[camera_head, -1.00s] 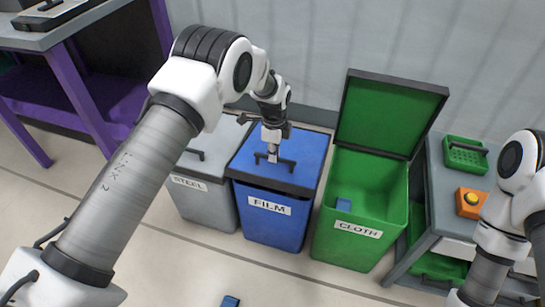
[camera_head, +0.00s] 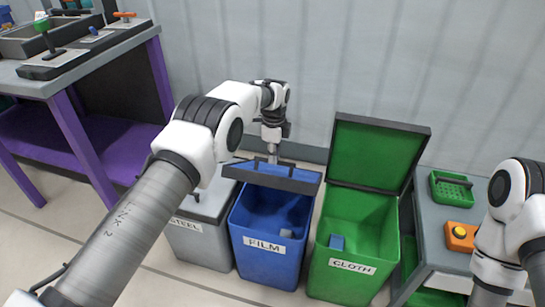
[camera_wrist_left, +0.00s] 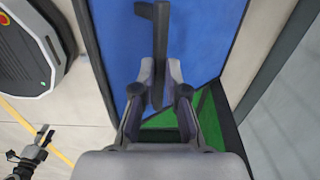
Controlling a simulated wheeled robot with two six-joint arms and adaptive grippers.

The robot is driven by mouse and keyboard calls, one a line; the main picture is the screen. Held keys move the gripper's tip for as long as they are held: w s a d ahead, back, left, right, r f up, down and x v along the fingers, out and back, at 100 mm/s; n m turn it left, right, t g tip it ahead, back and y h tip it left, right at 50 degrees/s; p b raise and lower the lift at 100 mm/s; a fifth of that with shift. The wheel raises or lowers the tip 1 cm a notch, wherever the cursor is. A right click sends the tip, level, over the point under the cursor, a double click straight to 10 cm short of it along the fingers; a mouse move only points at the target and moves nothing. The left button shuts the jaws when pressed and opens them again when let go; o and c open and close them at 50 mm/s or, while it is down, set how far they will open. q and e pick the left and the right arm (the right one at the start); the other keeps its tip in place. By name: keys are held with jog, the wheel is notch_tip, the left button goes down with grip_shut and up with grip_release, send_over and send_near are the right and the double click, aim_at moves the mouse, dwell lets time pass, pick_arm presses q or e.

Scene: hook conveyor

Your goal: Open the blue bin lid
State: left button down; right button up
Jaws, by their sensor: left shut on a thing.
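The blue bin (camera_head: 266,258), labelled FILM, stands between the grey bin and the green bin. Its blue lid (camera_head: 240,173) is raised and tilted up at the front, so the blue inside shows, with a greyish thing (camera_head: 291,228) in it. My left gripper (camera_head: 272,158) is above the lid, shut on the dark lid handle (camera_head: 290,184). In the left wrist view, the gripper (camera_wrist_left: 163,85) has its fingers on either side of the handle (camera_wrist_left: 160,35), with the blue lid (camera_wrist_left: 210,35) behind it. My right arm shows at the right edge, but its gripper is out of view.
The grey bin (camera_head: 200,245), labelled STEEL, is shut. The green bin (camera_head: 350,278), labelled CLOTH, is open with a blue block (camera_head: 337,242) inside. A grey bench (camera_head: 440,210) with a green tray stands right, and a purple-legged table (camera_head: 75,135) left.

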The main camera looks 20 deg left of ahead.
pick_arm(q)
jog(key=shift+f, duration=0.4)
pick_arm(e)
jog(key=shift+f, duration=0.1)
pick_arm(q)
jog(key=c, duration=1.3)
grip_release()
jog(key=shift+f, duration=0.1)
jog(key=shift+c, duration=0.2)
jog(key=shift+o, duration=0.7)
jog(key=shift+w+f, duration=0.4)
jog(key=shift+w, duration=0.05)
jog(key=shift+s+r, duration=0.1)
jog(key=shift+r, duration=0.15)
pick_arm(e)
jog(key=shift+w, duration=0.2)
pick_arm(q)
notch_tip(320, 180, up, 12)
